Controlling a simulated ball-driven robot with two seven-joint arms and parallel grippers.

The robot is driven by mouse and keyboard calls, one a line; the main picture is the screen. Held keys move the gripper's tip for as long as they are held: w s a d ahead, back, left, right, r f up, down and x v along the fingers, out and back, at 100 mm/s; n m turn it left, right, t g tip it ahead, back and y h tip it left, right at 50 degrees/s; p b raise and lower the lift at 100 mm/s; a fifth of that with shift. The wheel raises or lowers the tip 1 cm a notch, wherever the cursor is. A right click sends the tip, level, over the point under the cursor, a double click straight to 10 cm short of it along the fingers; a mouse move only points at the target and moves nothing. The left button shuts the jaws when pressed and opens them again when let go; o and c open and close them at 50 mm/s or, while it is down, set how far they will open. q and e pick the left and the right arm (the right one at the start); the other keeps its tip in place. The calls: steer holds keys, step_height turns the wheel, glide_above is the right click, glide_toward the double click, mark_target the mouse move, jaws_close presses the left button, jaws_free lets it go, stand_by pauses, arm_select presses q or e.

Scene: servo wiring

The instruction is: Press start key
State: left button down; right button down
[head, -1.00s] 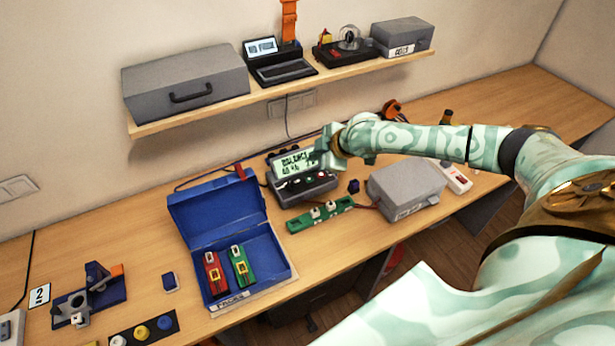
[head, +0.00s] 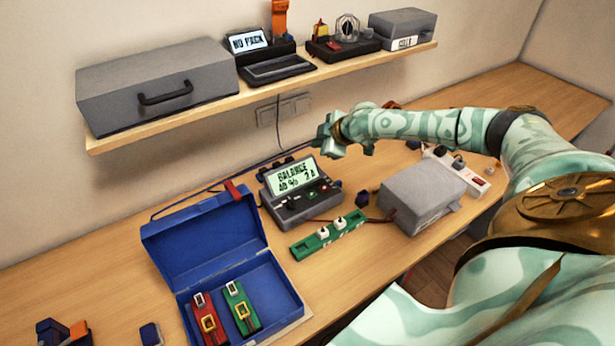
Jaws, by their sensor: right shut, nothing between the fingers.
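The charger (head: 309,208) stands on the table with its tilted screen (head: 297,178) lit and reading "BALANCE" above a line of smaller characters. A row of small keys (head: 311,195) lies below the screen; their labels are too small to read. My right gripper (head: 328,137) is shut and empty, raised above and to the right of the screen, apart from the charger and its keys. Its fingertips are small and partly blend into my wrist. My left gripper is not in view.
A green board (head: 328,236) with white plugs lies in front of the charger, and a grey box (head: 420,195) stands to its right. An open blue case (head: 208,238) holds a red and a green pack. The shelf (head: 262,92) overhangs behind; its device screen (head: 249,41) reads "NO PACK".

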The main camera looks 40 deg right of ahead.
steer(key=b, duration=0.7)
glide_above(315, 195)
step_height(315, 195, down, 9)
steer(key=shift+f, duration=0.15)
steer(key=shift+a+f, duration=0.1)
step_height(315, 195, down, 7)
steer(key=b, duration=0.8)
steer(key=shift+f, duration=0.85)
steer(key=shift+f, duration=0.2)
steer(key=shift+f, duration=0.2)
stand_by(0.3)
